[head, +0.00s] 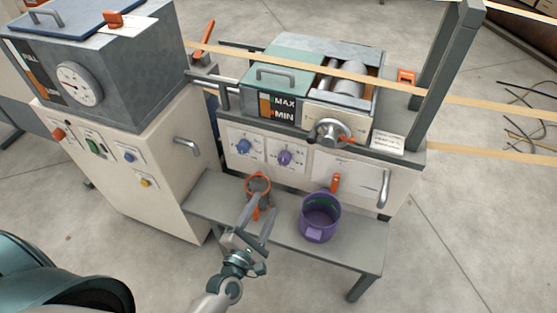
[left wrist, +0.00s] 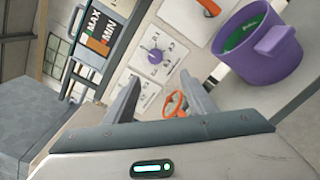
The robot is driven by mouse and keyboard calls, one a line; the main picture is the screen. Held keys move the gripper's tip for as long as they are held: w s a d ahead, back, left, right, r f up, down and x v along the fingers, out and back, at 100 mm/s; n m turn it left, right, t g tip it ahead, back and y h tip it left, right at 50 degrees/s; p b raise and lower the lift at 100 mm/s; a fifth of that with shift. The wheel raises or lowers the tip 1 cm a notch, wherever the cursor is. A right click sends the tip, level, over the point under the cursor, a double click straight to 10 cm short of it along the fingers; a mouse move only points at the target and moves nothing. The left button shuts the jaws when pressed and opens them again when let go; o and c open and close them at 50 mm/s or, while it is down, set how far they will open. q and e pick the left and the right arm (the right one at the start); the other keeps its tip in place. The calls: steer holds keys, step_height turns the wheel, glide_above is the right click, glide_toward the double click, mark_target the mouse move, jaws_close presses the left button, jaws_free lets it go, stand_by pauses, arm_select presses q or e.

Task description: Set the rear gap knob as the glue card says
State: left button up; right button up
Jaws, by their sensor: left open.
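Two dial knobs sit on white plates on the front of the winder: a blue knob (head: 243,146) on the left and a purple knob (head: 286,157) on the right. The labels are too small to tell which is the rear gap knob. The purple knob also shows in the left wrist view (left wrist: 155,56); the other dial plate is partly hidden there by a finger. A white card (head: 388,142) with unreadable print lies at the winder's right front edge. My left gripper (head: 260,208) is open and empty, in front of and below the knobs, touching neither. My right gripper is not in view.
An orange ring-handled tool (head: 258,184) is just beyond my left fingers at the grey bench (head: 350,257). A purple mug-like pot (head: 320,220) stands on the bench to the right. A handwheel (head: 330,133) and bar handle (head: 384,188) stick out of the winder.

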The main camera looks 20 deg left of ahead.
arm_select(q)
steer(key=shift+a+r+n, duration=0.25)
steer(key=shift+r+n, duration=0.2)
steer(key=shift+n, duration=0.05)
steer(key=shift+w, duration=0.1)
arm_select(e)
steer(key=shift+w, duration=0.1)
arm_select(q)
steer(key=p, duration=0.2)
glide_toward(283, 162)
steer(key=w, duration=0.8)
steer(key=shift+w+d+f, duration=0.1)
steer(key=shift+w+d, duration=0.05)
steer(key=shift+d, duration=0.05)
steer(key=shift+w, duration=0.55)
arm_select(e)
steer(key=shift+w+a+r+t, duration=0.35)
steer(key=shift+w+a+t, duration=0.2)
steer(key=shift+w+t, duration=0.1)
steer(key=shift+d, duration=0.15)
